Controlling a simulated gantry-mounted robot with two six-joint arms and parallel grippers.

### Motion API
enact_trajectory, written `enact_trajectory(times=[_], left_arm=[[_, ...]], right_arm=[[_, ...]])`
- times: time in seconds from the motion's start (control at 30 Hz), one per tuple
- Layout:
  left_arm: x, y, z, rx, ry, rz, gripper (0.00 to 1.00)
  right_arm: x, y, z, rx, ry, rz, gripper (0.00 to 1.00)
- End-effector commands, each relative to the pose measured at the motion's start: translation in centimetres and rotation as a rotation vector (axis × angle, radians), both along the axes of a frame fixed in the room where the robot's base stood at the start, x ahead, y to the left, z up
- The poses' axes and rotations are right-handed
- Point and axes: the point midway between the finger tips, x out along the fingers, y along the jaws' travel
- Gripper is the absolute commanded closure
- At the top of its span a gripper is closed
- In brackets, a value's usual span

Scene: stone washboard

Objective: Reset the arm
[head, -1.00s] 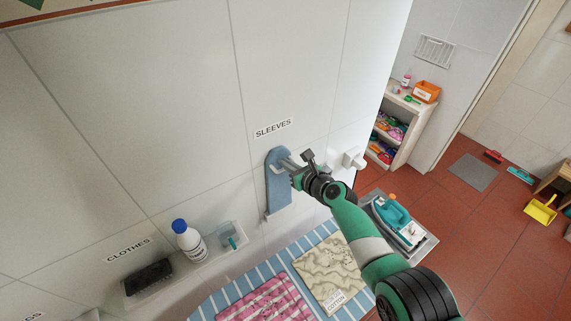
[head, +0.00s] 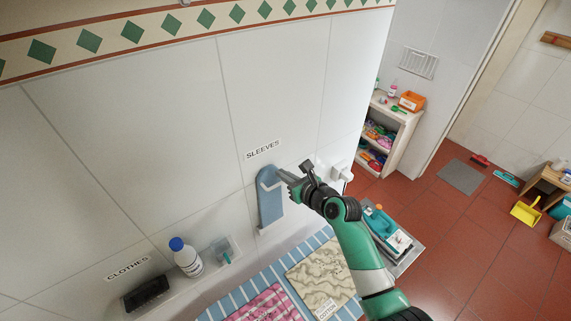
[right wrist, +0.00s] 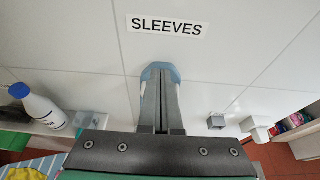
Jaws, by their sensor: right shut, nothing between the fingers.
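My right gripper (head: 284,175) is shut and empty. Its fingertips are close in front of a blue sleeve board (head: 270,207) that hangs on the wall below the SLEEVES label (head: 263,149). In the right wrist view the closed fingers (right wrist: 157,90) cover most of the board, and its blue top edge (right wrist: 160,69) shows behind them. I cannot tell whether the fingertips touch it. My left gripper is out of view.
Below are a striped ironing surface (head: 236,302) with a pink cloth (head: 262,304) and a patterned cotton piece (head: 318,272). A white bottle (head: 186,257) and a dark brush (head: 147,293) sit on wall ledges. An iron (head: 386,229) rests on a tray to the right.

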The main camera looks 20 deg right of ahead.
Motion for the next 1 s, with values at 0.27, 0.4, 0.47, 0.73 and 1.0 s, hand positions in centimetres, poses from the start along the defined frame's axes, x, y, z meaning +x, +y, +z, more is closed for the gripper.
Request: enact_trajectory(times=[0.27, 0.4, 0.47, 0.73, 1.0], left_arm=[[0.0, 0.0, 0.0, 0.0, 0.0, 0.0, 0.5], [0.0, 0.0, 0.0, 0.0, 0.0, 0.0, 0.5], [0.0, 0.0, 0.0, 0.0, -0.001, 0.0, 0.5], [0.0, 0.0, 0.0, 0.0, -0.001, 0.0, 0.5], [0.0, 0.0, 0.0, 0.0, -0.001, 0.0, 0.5]], right_arm=[[-0.2, -0.1, 3.2, 0.001, 0.001, -0.002, 1.0], [-0.2, -0.1, 3.3, 0.001, 0.001, -0.002, 1.0], [-0.2, -0.1, 3.3, 0.001, 0.001, -0.002, 1.0], [-0.4, 1.7, 9.0, -0.022, -0.139, 0.02, 1.0], [-8.3, 1.6, 30.2, -0.759, -0.804, -0.021, 1.0]])
